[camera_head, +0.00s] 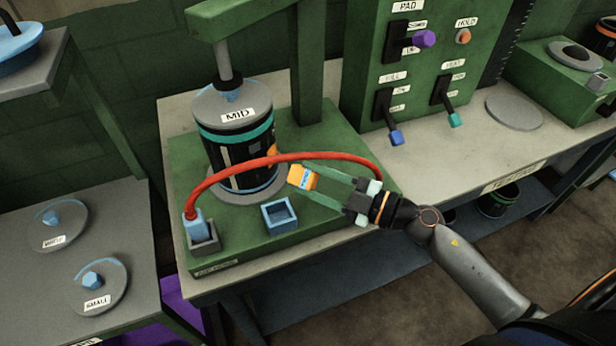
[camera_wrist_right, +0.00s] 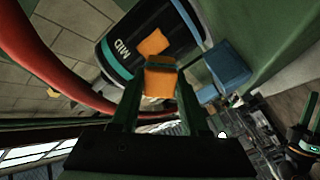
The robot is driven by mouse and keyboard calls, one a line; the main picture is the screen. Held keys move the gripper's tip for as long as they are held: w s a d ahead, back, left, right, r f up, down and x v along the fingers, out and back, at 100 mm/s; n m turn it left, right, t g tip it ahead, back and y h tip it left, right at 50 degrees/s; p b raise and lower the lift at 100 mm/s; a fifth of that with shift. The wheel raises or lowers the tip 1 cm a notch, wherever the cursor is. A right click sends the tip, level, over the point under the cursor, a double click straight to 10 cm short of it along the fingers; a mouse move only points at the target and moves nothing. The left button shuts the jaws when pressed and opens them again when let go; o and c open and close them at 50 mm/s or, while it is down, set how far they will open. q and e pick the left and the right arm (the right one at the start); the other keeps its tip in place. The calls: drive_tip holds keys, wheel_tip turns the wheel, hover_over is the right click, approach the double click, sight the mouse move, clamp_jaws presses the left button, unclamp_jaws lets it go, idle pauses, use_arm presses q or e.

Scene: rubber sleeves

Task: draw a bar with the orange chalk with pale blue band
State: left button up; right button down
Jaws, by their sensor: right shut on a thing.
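The orange chalk (camera_head: 299,177) with its pale blue band is held between the fingertips of my right gripper (camera_head: 305,184), in front of the cylinder's lower right side. In the right wrist view the chalk (camera_wrist_right: 160,84) sits between the two green fingers, its far end toward the cylinder. The black cylinder (camera_head: 222,150) labelled MID has a teal stripe and stands under the press. An orange patch (camera_wrist_right: 153,43) shows on its dark side in the wrist view. I cannot tell whether the chalk touches the cylinder.
A red hose (camera_head: 265,160) arches across the cylinder's front, close to my right gripper. An open blue box (camera_head: 265,222) stands on the green base below. A green switch panel (camera_head: 425,75) stands at the right. Lids lie on the left table (camera_head: 30,290).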

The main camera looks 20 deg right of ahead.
drive_tip(key=shift+v, duration=1.15)
drive_tip(key=shift+s+d, duration=0.2)
drive_tip(key=shift+s, duration=0.1)
drive_tip(key=shift+a, duration=0.1)
